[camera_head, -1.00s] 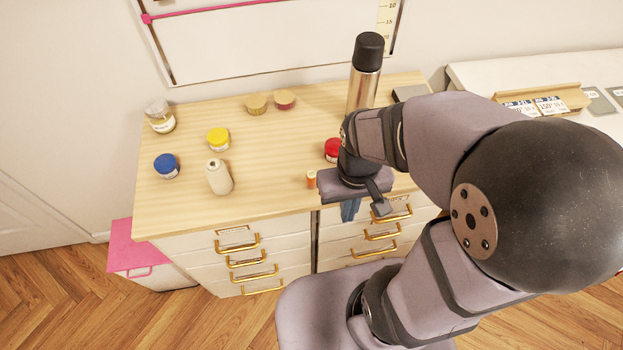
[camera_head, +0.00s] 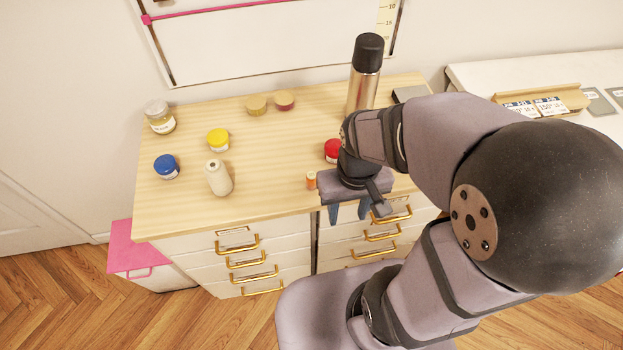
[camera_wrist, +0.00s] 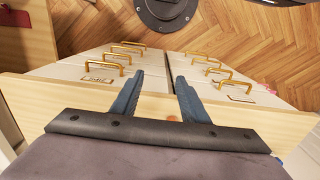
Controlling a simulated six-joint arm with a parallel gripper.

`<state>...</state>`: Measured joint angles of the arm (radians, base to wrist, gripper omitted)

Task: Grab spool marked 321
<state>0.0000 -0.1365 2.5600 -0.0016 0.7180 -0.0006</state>
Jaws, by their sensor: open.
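My gripper (camera_head: 348,212) is open and empty, its blue fingers pointing down by the front edge of the wooden-topped cabinet. In the wrist view the fingers (camera_wrist: 158,90) are spread apart with nothing between them. A small orange spool (camera_head: 311,180) stands on the tabletop near the front edge, just left of my gripper. A larger cream spool (camera_head: 218,178) stands upright further left. No number 321 is readable on either spool.
Jars with blue (camera_head: 166,166), yellow (camera_head: 218,140) and red (camera_head: 333,150) lids stand on the cabinet top (camera_head: 265,155). A clear jar (camera_head: 160,118), two round tins (camera_head: 257,105) and a tall flask (camera_head: 364,75) stand behind. Gold drawer handles (camera_head: 250,259) project in front.

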